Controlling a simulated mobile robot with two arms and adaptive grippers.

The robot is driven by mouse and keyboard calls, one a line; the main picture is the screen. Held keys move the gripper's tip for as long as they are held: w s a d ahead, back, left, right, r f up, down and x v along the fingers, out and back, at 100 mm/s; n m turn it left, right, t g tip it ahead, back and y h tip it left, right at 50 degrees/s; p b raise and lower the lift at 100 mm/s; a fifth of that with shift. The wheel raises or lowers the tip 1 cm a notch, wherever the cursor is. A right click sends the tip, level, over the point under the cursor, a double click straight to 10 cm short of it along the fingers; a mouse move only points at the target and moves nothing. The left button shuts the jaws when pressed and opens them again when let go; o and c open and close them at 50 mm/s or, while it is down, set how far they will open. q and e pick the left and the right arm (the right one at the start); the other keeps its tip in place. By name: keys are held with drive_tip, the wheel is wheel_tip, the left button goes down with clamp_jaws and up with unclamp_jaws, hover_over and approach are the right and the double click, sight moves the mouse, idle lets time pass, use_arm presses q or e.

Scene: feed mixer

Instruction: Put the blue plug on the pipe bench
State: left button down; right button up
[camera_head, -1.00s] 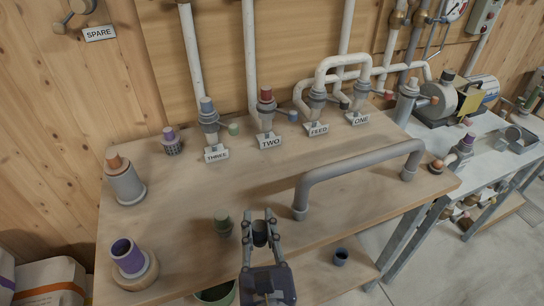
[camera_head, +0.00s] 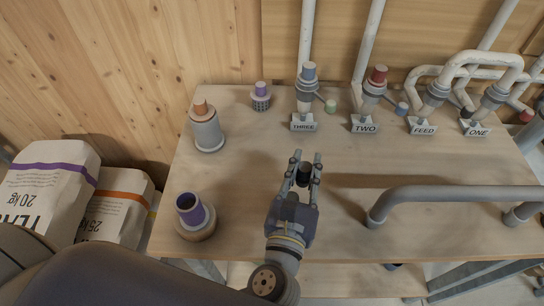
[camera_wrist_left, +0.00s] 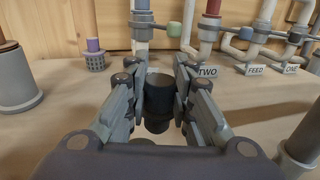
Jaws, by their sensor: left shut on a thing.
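The plug (camera_wrist_left: 159,100) is upright between the fingers in the left wrist view. It is over the front middle of the wooden pipe bench (camera_head: 250,150); I cannot tell whether its base touches the top. A blue cap (camera_head: 309,71) sits on the pipe labelled THREE, and a smaller blue end (camera_head: 401,109) shows beside TWO. My right gripper is not in view.
An orange-topped grey cylinder (camera_head: 207,130), a purple-topped plug (camera_head: 261,96) and a purple cup on a wooden base (camera_head: 194,216) stand at the left. A grey pipe handle (camera_head: 450,194) is at the right. Bare bench lies left of the gripper.

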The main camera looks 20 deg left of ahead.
use_arm(q)
drive_tip(key=a, duration=0.2)
drive_tip(key=w+a, duration=0.1)
drive_tip(key=a, duration=0.2)
drive_tip(key=w+a+p, duration=0.1)
drive_tip(key=a, duration=0.2)
drive_tip(key=shift+a+f, duration=0.2)
drive_tip(key=shift+f, duration=0.15)
drive_tip(key=shift+w+a+f, duration=0.15)
drive_tip(key=shift+f, duration=0.1)
wheel_tip(320, 180, down, 2)
drive_tip(key=shift+f+b, duration=0.25)
drive_tip(key=shift+b, duration=0.45)
drive_tip(key=shift+f, duration=0.3)
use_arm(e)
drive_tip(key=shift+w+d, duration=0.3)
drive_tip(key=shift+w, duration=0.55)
use_arm(q)
drive_tip(key=shift+f, duration=0.1)
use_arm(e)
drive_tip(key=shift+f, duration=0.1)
use_arm(q)
drive_tip(key=c, duration=1.4)
unclamp_jaws()
